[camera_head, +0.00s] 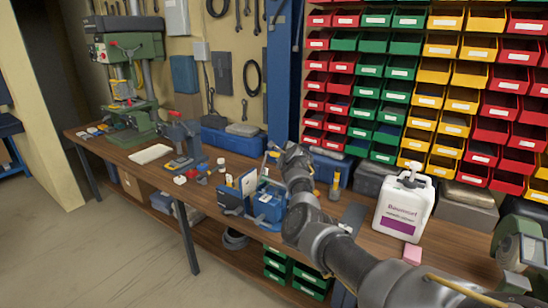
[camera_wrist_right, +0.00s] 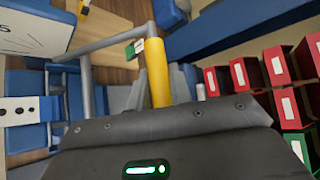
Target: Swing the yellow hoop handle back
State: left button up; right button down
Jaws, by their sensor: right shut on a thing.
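In the right wrist view, a grey hoop handle with a yellow grip (camera_wrist_right: 157,72) stands out from the blue socket box (camera_wrist_right: 22,138) at the left. My right gripper (camera_wrist_right: 163,106) is shut on the yellow grip, whose near end disappears behind the dark gripper body. In the head view, my right arm reaches over the bench and my right gripper (camera_head: 273,154) is above the blue box (camera_head: 270,208). The handle is small and partly hidden there. A second blue box (camera_head: 233,199) stands just to the left. My left gripper is not in view.
A white canister (camera_head: 404,205) and a pink block (camera_head: 412,253) stand to the right on the wooden bench (camera_head: 215,168). Red, green and yellow bins (camera_head: 428,95) fill the wall behind. A green drill press (camera_head: 127,85) stands at the far left.

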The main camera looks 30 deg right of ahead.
jog(key=shift+d+r, duration=0.1)
jog(key=shift+d, duration=0.1)
jog(key=c, duration=1.6)
grip_release()
jog(key=o, duration=0.3)
jog(key=shift+f, duration=0.2)
jog(key=shift+s+a+r, duration=0.1)
jog(key=shift+a, duration=0.05)
jog(key=shift+s+a+r, duration=0.1)
jog(key=shift+s+r, duration=0.1)
jog(key=shift+s, duration=0.35)
jog(key=b+v, duration=0.2)
jog(key=v, duration=0.7)
jog(key=shift+s, duration=0.2)
